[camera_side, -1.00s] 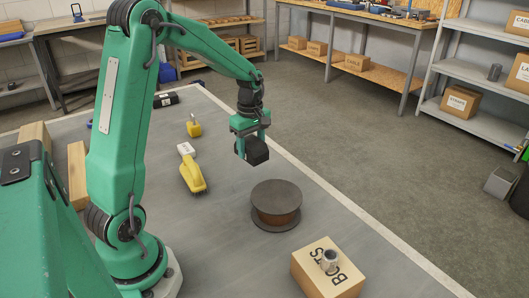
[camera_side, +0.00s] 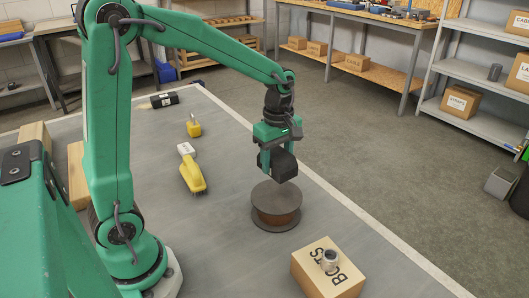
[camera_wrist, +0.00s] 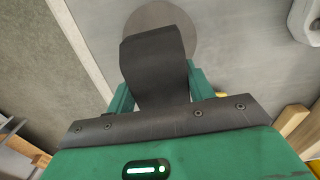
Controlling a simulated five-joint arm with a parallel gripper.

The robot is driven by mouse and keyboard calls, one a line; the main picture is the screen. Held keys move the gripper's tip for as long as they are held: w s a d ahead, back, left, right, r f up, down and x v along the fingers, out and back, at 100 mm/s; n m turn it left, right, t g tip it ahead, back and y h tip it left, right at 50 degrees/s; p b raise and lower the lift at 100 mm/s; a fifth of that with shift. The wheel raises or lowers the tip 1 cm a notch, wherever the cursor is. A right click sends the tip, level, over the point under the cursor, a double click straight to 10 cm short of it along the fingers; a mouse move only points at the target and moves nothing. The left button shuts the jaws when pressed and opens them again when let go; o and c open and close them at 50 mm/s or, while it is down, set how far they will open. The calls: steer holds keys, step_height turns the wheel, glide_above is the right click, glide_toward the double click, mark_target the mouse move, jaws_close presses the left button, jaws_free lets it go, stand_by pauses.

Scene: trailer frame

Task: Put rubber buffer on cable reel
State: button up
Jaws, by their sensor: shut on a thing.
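The rubber buffer (camera_side: 284,166) is a dark block. My gripper (camera_side: 272,160) is shut on it and holds it just above the cable reel. In the wrist view the buffer (camera_wrist: 154,65) fills the space ahead of my gripper and covers part of the reel. The cable reel (camera_side: 275,205) stands upright on the grey surface, with a dark flat top and a brown wound middle. Its round top (camera_wrist: 180,16) shows behind the buffer in the wrist view. In the side view a gap seems to separate the buffer from the reel's top, but it is small.
Wooden blocks (camera_side: 77,175) are at the far left.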

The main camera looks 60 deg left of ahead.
steer(key=s+d+r, duration=0.3)
steer(key=s+d, duration=0.2)
steer(key=d, duration=0.5)
steer(key=shift+s+d+m, duration=0.2)
steer(key=shift+d+m, duration=0.1)
steer(key=shift+a, duration=0.1)
glide_above(277, 195)
step_height(277, 195, down, 7)
steer(key=shift+r, duration=0.1)
steer(key=shift+f, duration=2.05)
steer(key=shift+f, duration=0.1)
